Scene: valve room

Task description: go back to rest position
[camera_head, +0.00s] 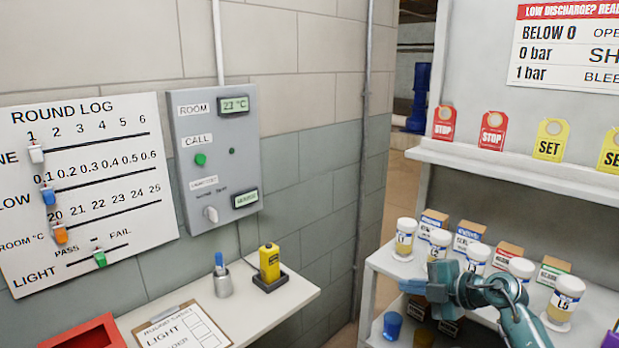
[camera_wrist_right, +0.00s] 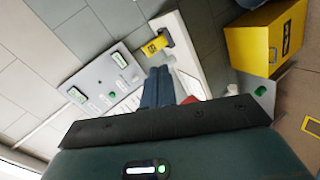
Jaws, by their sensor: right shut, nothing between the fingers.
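My right arm comes in at the lower right of the head view. Its gripper (camera_head: 436,280) is in front of the white shelf unit with the jars. In the right wrist view the two blue fingers (camera_wrist_right: 158,84) are together with nothing between them. They point toward the side table and the wall panel, and I see no contact with anything. My left gripper is not in the head view.
Jars (camera_head: 565,299) and small boxes stand on the shelf close around my right gripper. A grey control panel (camera_head: 215,157) and round log board (camera_head: 86,190) are on the wall. A side table holds a yellow device (camera_head: 269,263), a pen cup (camera_head: 222,283) and a clipboard (camera_head: 183,329).

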